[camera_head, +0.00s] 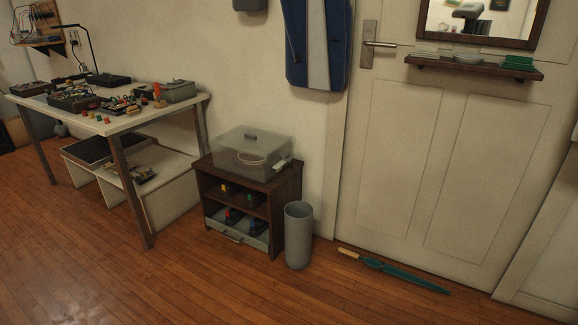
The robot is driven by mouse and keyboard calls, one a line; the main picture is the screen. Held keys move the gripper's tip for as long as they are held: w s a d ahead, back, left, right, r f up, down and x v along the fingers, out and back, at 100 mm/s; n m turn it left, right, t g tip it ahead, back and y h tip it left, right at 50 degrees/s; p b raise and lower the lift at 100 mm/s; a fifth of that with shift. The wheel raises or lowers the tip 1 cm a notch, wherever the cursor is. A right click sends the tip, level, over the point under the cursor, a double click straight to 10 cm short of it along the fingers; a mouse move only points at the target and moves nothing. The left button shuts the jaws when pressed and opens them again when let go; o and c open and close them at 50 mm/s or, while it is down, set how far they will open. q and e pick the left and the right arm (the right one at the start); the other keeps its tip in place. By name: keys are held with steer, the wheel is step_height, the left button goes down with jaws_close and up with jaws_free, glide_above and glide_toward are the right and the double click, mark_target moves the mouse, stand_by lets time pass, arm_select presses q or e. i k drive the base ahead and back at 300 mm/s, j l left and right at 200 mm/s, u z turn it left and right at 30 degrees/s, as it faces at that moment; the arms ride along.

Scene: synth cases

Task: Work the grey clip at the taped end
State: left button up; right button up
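A darker grey spot (251,137) shows on the lid. I cannot make out tape on either end. Neither of my grippers is in view.
A workbench (150,116) with tools and small parts stands at left. A grey bin (298,236) stands right of the cabinet, and a green closed umbrella-like item (405,277) lies by the door (400,150). The wooden floor (200,285) in front is clear.

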mark_target(283, 154)
steer(key=i+l, duration=0.3)
steer(key=i+l+z, duration=0.1)
steer(key=i+l, duration=0.15)
steer(key=i, duration=0.3)
steer(key=i+l, duration=0.25)
steer(key=i, duration=0.2)
steer(key=i+l+z, duration=0.1)
steer(key=i+l, duration=0.15)
steer(key=i, duration=0.15)
steer(key=i+l, duration=0.25)
steer(key=i, duration=0.2)
steer(key=z, duration=0.05)
